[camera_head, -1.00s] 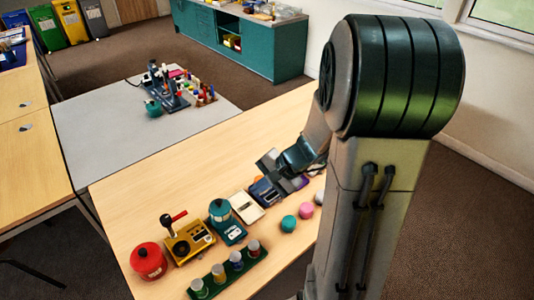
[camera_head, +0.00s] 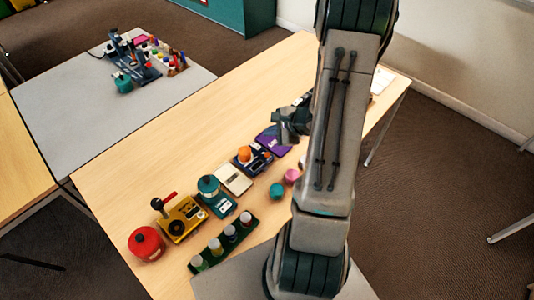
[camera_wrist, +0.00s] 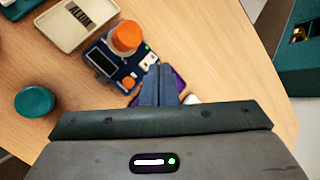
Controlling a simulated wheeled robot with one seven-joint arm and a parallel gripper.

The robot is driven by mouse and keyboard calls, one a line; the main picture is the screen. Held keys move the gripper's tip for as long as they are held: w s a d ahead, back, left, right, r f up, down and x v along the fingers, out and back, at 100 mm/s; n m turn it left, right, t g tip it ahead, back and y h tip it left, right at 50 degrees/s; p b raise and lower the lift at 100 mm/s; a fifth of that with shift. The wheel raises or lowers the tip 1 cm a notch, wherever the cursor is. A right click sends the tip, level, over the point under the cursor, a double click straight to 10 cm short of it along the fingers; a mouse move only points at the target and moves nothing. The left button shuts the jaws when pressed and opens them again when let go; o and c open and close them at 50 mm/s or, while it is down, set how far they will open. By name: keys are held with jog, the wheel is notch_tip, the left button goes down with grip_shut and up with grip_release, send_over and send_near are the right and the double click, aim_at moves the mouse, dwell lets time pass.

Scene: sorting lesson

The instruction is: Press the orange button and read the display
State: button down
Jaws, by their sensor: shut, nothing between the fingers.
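A blue device (camera_head: 262,163) stands in the table's row and carries a large orange knob (camera_head: 244,152). In the wrist view the orange knob (camera_wrist: 127,36) stands at the upper middle. The blue device (camera_wrist: 92,51) there also bears a small orange disc (camera_wrist: 129,82), and I cannot tell which orange part is the button. Its display (camera_wrist: 101,60) looks dark, with no reading I can make out. My gripper (camera_wrist: 158,70) is shut and empty, right of the small disc and apart from the knob. In the head view my gripper (camera_head: 282,126) hangs beyond the device, partly behind my arm.
A purple item (camera_head: 270,137) lies below my gripper. A cream box (camera_head: 234,179), teal device (camera_head: 211,193), yellow device with a red-handled lever (camera_head: 184,217) and red pot (camera_head: 146,243) continue the row. Teal (camera_head: 277,190) and pink (camera_head: 292,176) pieces lie in front.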

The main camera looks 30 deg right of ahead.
jog(key=b, duration=0.5)
send_over(266, 153)
jog(key=s, duration=0.2)
jog(key=f, duration=0.5)
jog(key=d+f, duration=0.1)
jog(key=f, duration=0.1)
jog(key=shift+w+f, duration=0.15)
jog(key=shift+f, duration=0.2)
jog(key=shift+a+f+b, duration=0.1)
jog(key=shift+f+b, duration=0.4)
jog(key=shift+b, duration=0.4)
jog(key=shift+f+b, duration=1.25)
jog(key=shift+b, duration=0.75)
dwell(1.1)
jog(key=shift+r, duration=0.6)
jog(key=shift+a+r+p, duration=0.1)
jog(key=shift+r+p, duration=1.6)
jog(key=shift+r, duration=0.8)
jog(key=shift+r, duration=0.1)
